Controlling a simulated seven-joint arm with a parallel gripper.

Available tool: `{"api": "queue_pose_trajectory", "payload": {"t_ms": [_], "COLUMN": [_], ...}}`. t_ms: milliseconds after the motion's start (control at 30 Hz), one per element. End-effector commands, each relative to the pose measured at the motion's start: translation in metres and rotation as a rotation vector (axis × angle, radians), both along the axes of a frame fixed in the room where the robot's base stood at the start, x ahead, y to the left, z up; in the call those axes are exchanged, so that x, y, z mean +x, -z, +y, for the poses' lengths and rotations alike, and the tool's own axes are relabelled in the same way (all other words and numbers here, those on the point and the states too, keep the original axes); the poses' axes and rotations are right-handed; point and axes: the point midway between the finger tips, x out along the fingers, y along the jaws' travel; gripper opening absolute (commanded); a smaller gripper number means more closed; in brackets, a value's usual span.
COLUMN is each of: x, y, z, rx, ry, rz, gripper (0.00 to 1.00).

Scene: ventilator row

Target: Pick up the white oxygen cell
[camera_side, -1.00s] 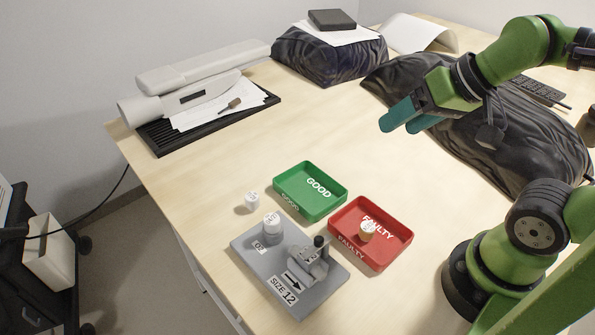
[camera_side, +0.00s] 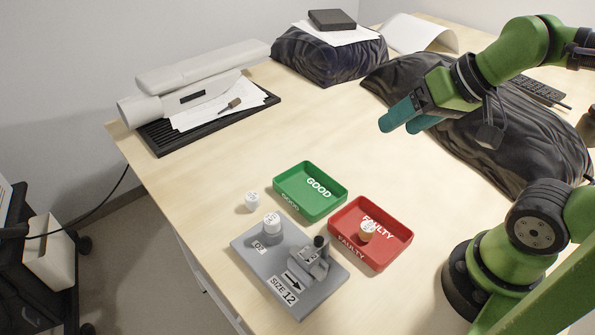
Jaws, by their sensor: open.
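A small white cell (camera_side: 251,202) stands on the bare table, left of the green tray. A second, larger white cell (camera_side: 271,223) with lettering on top stands at the "O2" end of a grey fixture (camera_side: 262,262). I cannot tell from the lettering which one is the oxygen cell. My gripper (camera_side: 397,124), with teal fingers, is open and empty, high over the table, far up and right of the cells.
The green "GOOD" tray (camera_side: 285,195) looks empty, beside the red "FAULTY" tray (camera_side: 398,252). A clamp-like part (camera_side: 308,262) rises from the fixture marked "SIZE 12". Black draped bulks (camera_side: 330,65) lie at the back. The table between the trays and the left-hand device (camera_side: 195,85) is clear.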

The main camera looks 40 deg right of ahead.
Motion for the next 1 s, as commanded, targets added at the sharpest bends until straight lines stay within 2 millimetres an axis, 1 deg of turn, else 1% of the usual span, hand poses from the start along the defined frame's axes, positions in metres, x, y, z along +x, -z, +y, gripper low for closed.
{"api": "queue_pose_trajectory", "payload": {"t_ms": [100, 167, 267, 367, 467, 500, 567, 600, 667, 700, 767, 800, 1000], "x": [0.003, 0.01, 0.031, 0.058, 0.085, 0.096, 0.112, 0.123, 0.138, 0.148, 0.161, 0.169, 0.205], "y": [0.012, 0.017, 0.022, 0.026, 0.033, 0.036, 0.042, 0.047, 0.055, 0.059, 0.066, 0.071, 0.088], "z": [0.003, 0.007, 0.018, 0.035, 0.056, 0.066, 0.08, 0.09, 0.105, 0.114, 0.128, 0.136, 0.166], "rx": [-0.005, -0.018, -0.08, -0.204, -0.339, -0.393, -0.469, -0.516, -0.582, -0.619, -0.669, -0.697, -0.807], "ry": [-0.01, -0.028, -0.099, -0.289, -0.551, -0.671, -0.864, -0.999, -1.21, -1.347, -1.549, -1.679, -2.281], "rz": [0.05, 0.085, 0.151, 0.209, 0.25, 0.26, 0.27, 0.272, 0.265, 0.254, 0.23, 0.208, 0.038], "gripper": [0.63, 0.63, 0.63, 0.63, 0.63, 0.63, 0.63, 0.63, 0.63, 0.63, 0.63, 0.63, 0.63]}}
